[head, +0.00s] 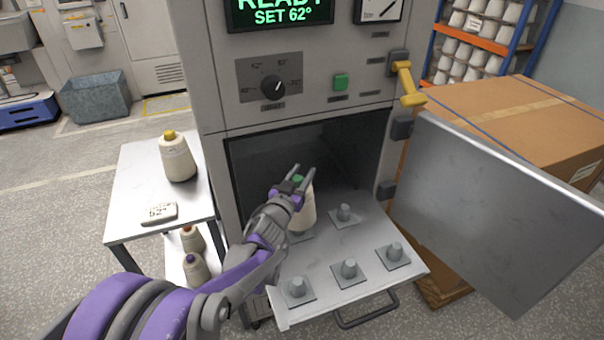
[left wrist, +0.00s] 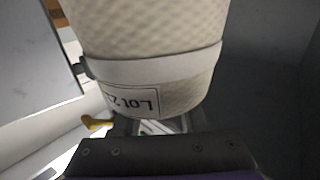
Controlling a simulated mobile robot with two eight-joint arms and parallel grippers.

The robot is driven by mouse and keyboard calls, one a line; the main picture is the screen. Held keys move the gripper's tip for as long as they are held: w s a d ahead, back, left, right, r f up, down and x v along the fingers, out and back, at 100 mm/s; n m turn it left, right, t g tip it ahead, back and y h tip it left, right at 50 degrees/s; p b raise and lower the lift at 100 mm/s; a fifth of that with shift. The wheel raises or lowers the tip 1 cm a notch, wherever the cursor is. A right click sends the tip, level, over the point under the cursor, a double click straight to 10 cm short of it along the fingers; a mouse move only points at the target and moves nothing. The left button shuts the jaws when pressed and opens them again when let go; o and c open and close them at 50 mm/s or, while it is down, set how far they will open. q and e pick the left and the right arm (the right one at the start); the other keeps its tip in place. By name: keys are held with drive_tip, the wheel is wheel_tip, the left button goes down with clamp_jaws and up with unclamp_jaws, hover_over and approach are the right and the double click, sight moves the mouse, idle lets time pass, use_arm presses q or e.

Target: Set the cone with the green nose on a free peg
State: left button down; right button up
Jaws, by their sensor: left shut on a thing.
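The cone with the green nose (head: 307,212) is at the back left of the pulled-out peg tray (head: 320,268), at the mouth of the machine's chamber. My left gripper (head: 298,180) is shut on it near its green nose. The cone's base is close above or on the back-left peg plate; my arm partly hides it, and I cannot tell whether it is seated. In the left wrist view the cream yarn cone (left wrist: 150,50) fills the top middle, with a white label band. Bare pegs show at the back right (head: 344,212) and along the front row (head: 349,268). My right gripper is not in view.
The chamber door (head: 490,210) stands open at the right. A large carton (head: 520,130) stands behind the door.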

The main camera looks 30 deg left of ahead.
use_arm(q)
drive_tip(key=shift+f, duration=0.2)
idle(0.3)
drive_tip(key=shift+f+b, duration=1.25)
drive_tip(key=shift+f, duration=0.05)
drive_tip(key=shift+f+b, duration=0.7)
drive_tip(key=shift+f, duration=0.25)
idle(0.3)
drive_tip(key=shift+c, duration=1.8)
unclamp_jaws()
drive_tip(key=s+d, duration=0.1)
drive_tip(key=s, duration=0.9)
drive_tip(key=shift+s+d, duration=0.2)
drive_tip(key=shift+s, duration=0.15)
drive_tip(key=shift+s+f, duration=0.1)
